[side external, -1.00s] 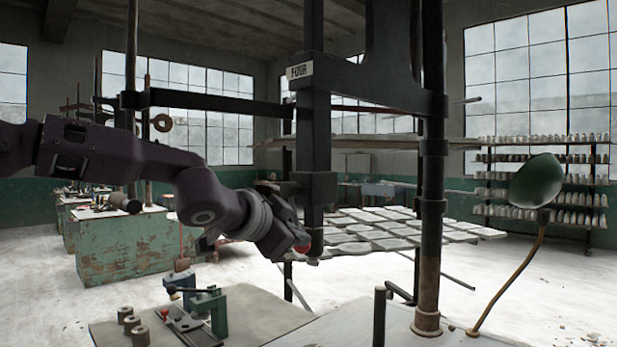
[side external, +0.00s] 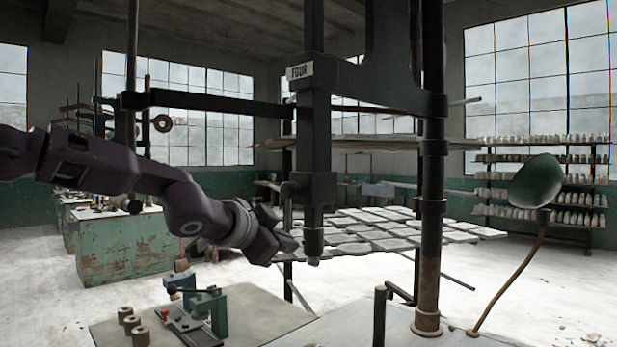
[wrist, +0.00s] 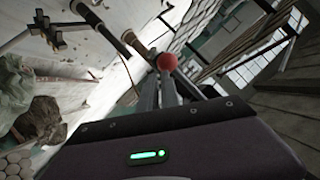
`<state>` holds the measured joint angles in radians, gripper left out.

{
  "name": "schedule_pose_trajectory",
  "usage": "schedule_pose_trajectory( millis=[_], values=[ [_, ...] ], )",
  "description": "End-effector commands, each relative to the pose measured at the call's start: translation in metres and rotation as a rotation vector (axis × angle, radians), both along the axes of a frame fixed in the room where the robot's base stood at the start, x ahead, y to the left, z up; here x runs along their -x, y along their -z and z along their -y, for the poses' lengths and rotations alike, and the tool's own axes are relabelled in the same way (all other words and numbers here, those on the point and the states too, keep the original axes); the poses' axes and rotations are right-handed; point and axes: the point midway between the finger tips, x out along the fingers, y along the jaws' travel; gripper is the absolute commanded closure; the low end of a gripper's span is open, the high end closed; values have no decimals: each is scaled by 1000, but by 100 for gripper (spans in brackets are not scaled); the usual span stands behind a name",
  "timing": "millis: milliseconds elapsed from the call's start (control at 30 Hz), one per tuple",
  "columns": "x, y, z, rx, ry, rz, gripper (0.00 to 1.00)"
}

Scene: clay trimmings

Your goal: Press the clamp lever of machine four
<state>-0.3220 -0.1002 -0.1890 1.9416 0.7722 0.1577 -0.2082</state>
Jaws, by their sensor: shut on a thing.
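Machine four (side external: 316,130) is a dark press frame with a "FOUR" label, standing in the middle of the side view. My gripper (side external: 287,243) is just left of the lower end of its ram, pointing right. In the wrist view a red ball knob (wrist: 167,62) sits at the tips of my gripper (wrist: 165,78), and the jaws are shut on it. The knob is hidden in the side view. I cannot see the lever's arm clearly behind my wrist and fingers.
A bench at the bottom left holds a small green clamp fixture (side external: 216,310) and several clay cylinders (side external: 130,322). A green lamp shade (side external: 536,182) stands at right. A rack of pale slabs (side external: 390,232) is behind the press. A dark post (side external: 430,180) stands right of the ram.

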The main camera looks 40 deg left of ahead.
Motion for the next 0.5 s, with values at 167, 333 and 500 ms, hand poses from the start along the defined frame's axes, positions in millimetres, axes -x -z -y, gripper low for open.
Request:
schedule_pose_trajectory(
  millis=[167,333,500],
  values=[
    [1,9,-5,4,-14,-24,100],
    [2,9,-4,4,-15,-24,100],
    [8,-5,15,1,-8,-13,100]
  ],
)
